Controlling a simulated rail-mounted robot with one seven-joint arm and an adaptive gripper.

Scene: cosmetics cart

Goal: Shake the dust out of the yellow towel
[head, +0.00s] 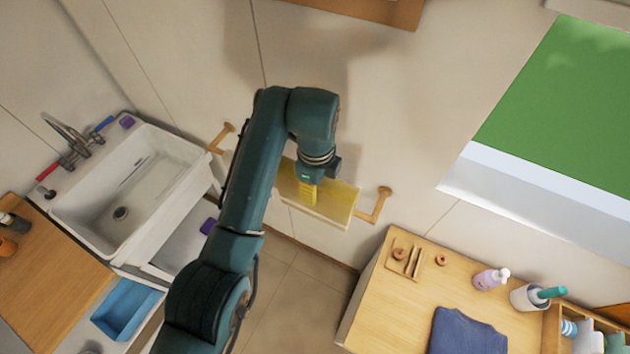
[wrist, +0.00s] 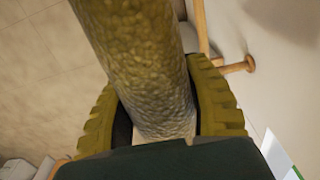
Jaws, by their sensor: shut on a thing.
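The yellow towel (head: 343,203) hangs over a wooden wall rail (head: 368,217) in the head view, partly hidden behind my arm. My gripper (head: 309,190) is at the towel's upper part. In the wrist view the textured towel (wrist: 135,50) runs between the two ridged yellow-green fingers of my gripper (wrist: 160,105), which are shut on it. The towel's far side and lower edge are hidden in the wrist view.
A white sink (head: 150,185) with a tap (head: 70,140) stands at the left. A wooden cart top (head: 400,310) at lower right holds a lotion bottle (head: 490,279), a cup (head: 530,296) and a folded blue cloth (head: 465,333). The wall is close behind the rail.

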